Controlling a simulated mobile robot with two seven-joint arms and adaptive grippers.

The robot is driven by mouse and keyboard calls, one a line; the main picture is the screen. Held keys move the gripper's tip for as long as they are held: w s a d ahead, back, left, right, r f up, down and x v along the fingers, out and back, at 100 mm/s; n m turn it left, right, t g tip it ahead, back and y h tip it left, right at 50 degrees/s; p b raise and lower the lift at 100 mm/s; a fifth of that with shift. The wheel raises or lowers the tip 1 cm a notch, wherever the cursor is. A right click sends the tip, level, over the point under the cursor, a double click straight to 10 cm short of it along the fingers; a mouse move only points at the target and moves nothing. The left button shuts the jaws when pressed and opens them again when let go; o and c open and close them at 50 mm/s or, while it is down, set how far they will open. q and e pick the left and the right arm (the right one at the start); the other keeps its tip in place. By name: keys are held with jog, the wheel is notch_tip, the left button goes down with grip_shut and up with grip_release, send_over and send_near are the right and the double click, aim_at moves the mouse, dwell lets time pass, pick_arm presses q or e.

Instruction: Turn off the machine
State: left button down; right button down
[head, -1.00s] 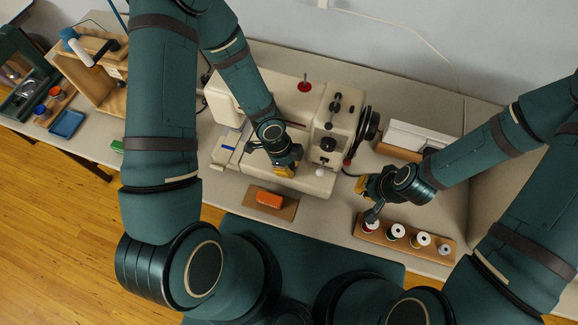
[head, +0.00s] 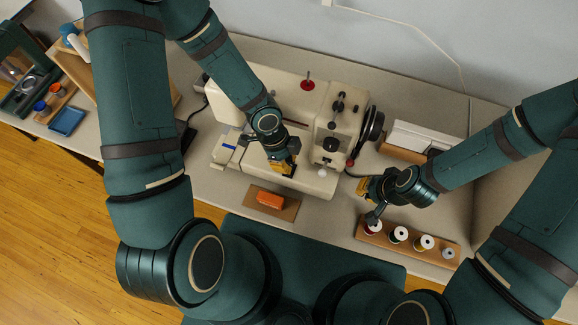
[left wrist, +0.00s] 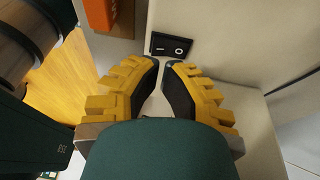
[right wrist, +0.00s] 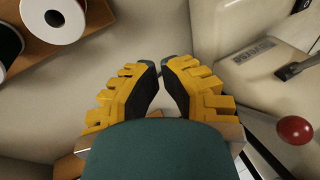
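The machine is a cream sewing machine (head: 318,182) on the table, with a black handwheel on its right end. In the left wrist view a small black rocker switch (left wrist: 171,45) with white marks sits low on its cream body. My left gripper (left wrist: 162,66) has its fingertips close together, empty, pointing at the switch and just short of it in the picture; I cannot tell if they touch. In the head view the left gripper (head: 283,172) is over the machine's bed and hides the switch. My right gripper (right wrist: 163,64) is shut and empty, right of the machine near the thread spools.
A wooden rack (head: 408,247) of thread spools stands at the front right. An orange object (head: 271,199) lies on a brown board before the machine. A white box (head: 425,138) is behind right. A red ball knob (right wrist: 295,130) shows in the right wrist view. A blue tray (head: 67,121) is far left.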

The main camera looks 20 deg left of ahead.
pick_arm(q)
jog(key=shift+v, duration=2.05)
jog(key=shift+w+d, duration=0.1)
jog(key=shift+w, duration=0.1)
jog(key=shift+s, duration=0.1)
pick_arm(e)
jog(key=shift+f, duration=0.15)
